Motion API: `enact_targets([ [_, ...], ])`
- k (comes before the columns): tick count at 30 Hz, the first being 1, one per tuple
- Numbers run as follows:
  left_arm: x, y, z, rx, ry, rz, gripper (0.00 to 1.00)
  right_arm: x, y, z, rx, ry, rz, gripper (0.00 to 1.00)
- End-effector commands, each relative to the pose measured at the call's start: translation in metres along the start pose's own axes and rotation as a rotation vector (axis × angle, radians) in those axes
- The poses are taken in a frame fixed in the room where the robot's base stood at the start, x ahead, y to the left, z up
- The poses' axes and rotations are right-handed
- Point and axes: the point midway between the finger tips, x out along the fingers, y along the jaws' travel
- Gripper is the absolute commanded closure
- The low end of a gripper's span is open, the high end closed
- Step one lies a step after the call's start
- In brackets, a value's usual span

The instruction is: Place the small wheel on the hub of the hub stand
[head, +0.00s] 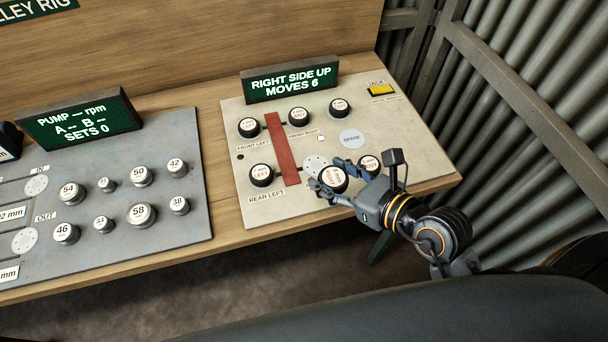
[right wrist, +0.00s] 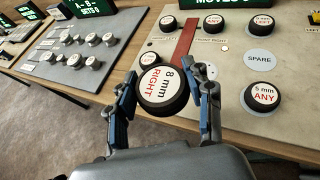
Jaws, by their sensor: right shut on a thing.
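My right gripper (head: 334,183) is shut on a black wheel with a white face (head: 333,177), low over the front of the pale board. In the right wrist view the held wheel (right wrist: 160,86) reads "8 mm RIGHT", and blue-padded fingers flank it. A round white disc with small holes (head: 313,165) lies just behind and left of the held wheel in the head view. Similar wheels stand on the pale board, including one reading "5 mm ANY" (right wrist: 261,96) right of the gripper. I cannot tell which part is the hub stand. My left gripper is not in view.
The pale board (head: 400,140) has a red bar (head: 281,150), a flat "SPARE" disc (head: 352,139), a yellow jack switch (head: 381,90) and a sign reading "RIGHT SIDE UP MOVES 6" (head: 290,80). A grey board (head: 115,230) with several numbered knobs lies to the left.

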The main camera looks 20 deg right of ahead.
Motion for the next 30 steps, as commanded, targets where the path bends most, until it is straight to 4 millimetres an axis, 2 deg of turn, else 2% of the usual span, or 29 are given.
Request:
enact_targets([
  [1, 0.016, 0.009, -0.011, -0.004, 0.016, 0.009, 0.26, 0.010, -0.004, -0.006, -0.003, -0.006, -0.002, 0.81],
  [3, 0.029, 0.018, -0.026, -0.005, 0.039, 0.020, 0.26, 0.018, -0.009, -0.008, -0.004, -0.008, -0.004, 0.81],
  [6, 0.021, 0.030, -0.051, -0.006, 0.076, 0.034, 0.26, 0.038, -0.021, -0.004, -0.001, -0.002, -0.002, 0.81],
  [9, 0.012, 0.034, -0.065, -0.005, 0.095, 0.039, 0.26, 0.058, -0.032, -0.003, 0.000, 0.000, 0.000, 0.81],
  [12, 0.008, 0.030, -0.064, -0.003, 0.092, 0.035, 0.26, 0.081, -0.044, -0.004, 0.000, 0.000, -0.001, 0.81],
  [13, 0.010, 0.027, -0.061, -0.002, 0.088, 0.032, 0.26, 0.087, -0.046, -0.011, 0.001, 0.003, 0.001, 0.81],
  [18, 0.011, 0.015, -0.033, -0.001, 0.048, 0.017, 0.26, 0.118, -0.058, -0.031, 0.002, 0.001, 0.001, 0.81],
  [21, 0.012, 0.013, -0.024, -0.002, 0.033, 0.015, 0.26, 0.129, -0.063, -0.038, 0.000, 0.000, 0.001, 0.81],
  [27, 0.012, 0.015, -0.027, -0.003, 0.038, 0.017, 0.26, 0.143, -0.069, -0.047, 0.000, 0.001, 0.000, 0.81],
  [30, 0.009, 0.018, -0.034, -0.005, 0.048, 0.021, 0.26, 0.148, -0.068, -0.063, 0.002, 0.005, 0.001, 0.81],
])
